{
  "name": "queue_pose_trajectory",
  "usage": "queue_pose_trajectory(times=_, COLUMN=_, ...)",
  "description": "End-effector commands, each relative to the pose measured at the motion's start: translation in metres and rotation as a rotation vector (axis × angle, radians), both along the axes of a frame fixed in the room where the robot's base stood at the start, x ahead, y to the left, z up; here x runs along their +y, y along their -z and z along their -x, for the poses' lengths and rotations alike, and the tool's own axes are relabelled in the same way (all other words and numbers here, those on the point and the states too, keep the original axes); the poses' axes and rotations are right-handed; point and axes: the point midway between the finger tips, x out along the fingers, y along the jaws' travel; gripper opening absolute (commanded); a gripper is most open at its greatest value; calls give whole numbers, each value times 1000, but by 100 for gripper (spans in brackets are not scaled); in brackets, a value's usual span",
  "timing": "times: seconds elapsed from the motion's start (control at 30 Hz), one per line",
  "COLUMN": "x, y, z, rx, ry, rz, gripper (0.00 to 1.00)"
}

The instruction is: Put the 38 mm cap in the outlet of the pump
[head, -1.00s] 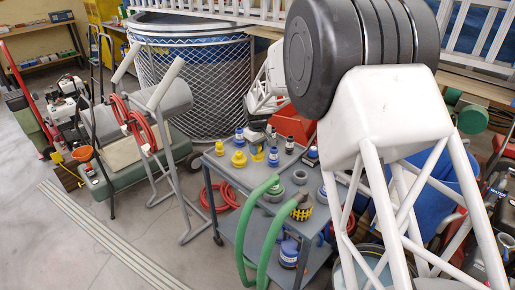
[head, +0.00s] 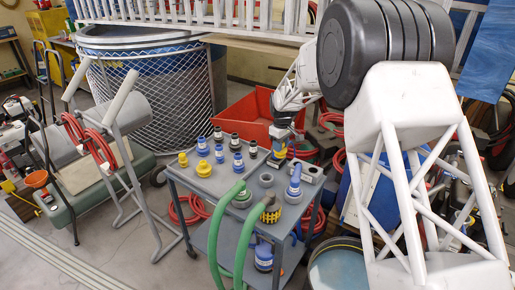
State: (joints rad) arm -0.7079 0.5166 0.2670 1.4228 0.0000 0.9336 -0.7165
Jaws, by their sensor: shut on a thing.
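Two like yellow caps stand at the cart's left, one farther left (head: 183,160) and one nearer (head: 204,169). A blue upright body on a pale round base, which may be the pump (head: 294,188), stands at the right of the cart. I cannot make out its outlet clearly.
Several blue and dark caps (head: 238,162) stand in rows on the cart (head: 205,186). A grey ring (head: 266,181) and a grey block with holes (head: 310,172) are near the blue body. Green hoses (head: 227,225) hang over the front edge. A red bin (head: 243,117) is behind.

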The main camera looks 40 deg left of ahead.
Motion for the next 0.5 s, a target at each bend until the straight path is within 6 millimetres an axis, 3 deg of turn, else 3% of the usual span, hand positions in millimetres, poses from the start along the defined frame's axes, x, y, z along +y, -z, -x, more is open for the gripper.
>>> queue_pose_trajectory(times=0.1, x=-32, y=-1, z=-28, rx=0, ry=13, rz=0, gripper=9)
queue_pose_trajectory(times=0.5, x=-141, y=-3, z=-107, rx=0, ry=42, rz=0, gripper=9)
